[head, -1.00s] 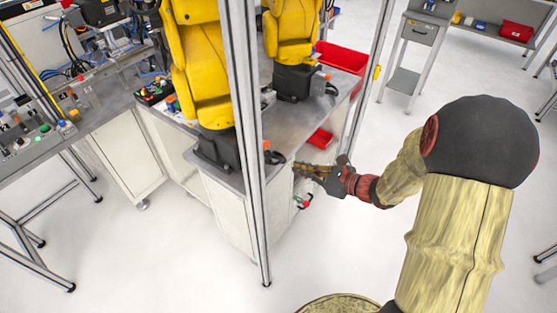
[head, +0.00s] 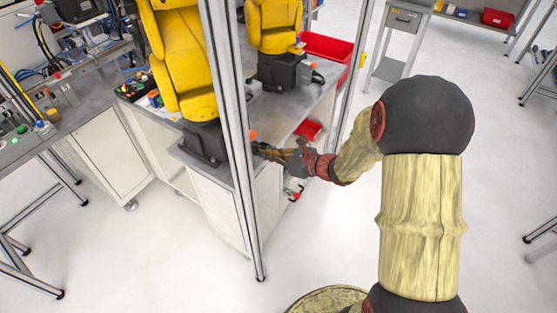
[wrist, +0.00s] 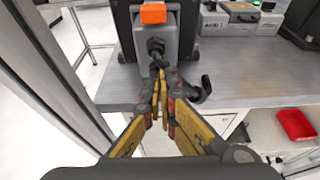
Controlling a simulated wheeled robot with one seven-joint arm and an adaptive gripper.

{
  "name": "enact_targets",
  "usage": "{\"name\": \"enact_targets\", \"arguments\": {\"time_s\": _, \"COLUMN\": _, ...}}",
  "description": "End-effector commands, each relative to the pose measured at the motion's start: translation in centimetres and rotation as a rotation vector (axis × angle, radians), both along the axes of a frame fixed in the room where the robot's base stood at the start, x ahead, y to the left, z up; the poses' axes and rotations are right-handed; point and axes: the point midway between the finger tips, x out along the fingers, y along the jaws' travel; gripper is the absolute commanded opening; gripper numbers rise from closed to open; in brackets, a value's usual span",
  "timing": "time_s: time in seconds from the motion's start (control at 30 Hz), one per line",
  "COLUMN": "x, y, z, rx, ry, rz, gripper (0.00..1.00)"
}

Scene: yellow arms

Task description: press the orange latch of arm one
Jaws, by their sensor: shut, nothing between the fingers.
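The nearer yellow arm (head: 183,62) stands on a dark base at the bench edge. Its orange latch (head: 252,135) shows just right of the metal post. In the wrist view the orange latch (wrist: 153,13) sits on top of a grey connector block (wrist: 155,40), with a black cable plug below it. My gripper (head: 260,150) is shut and empty, close to the block. In the wrist view my gripper (wrist: 161,82) has its fingertips together below the latch, over the plug and cable. Whether they touch the cable I cannot tell.
A metal post (head: 232,140) stands close left of my gripper. A second yellow arm (head: 274,25) is farther back, with its own orange latch (head: 313,65). Red bins (head: 328,46) lie behind. The floor to the right is open.

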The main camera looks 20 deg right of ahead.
Motion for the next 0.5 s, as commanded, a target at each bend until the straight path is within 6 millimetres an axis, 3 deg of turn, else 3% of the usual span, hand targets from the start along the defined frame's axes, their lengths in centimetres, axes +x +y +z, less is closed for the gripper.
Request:
{"name": "enact_targets", "arguments": {"time_s": 0.07, "x": 1.1, "y": 1.0, "z": -0.8, "rx": 0.000, "ry": 0.001, "rz": 0.004, "gripper": 0.00}}
{"name": "enact_targets", "arguments": {"time_s": 0.2, "x": 0.9, "y": 0.7, "z": 1.9, "rx": -0.002, "ry": -0.004, "rz": -0.001, "gripper": 0.00}}
{"name": "enact_targets", "arguments": {"time_s": 0.5, "x": 0.9, "y": 0.7, "z": 3.6, "rx": -0.001, "ry": 0.001, "rz": 0.000, "gripper": 0.00}}
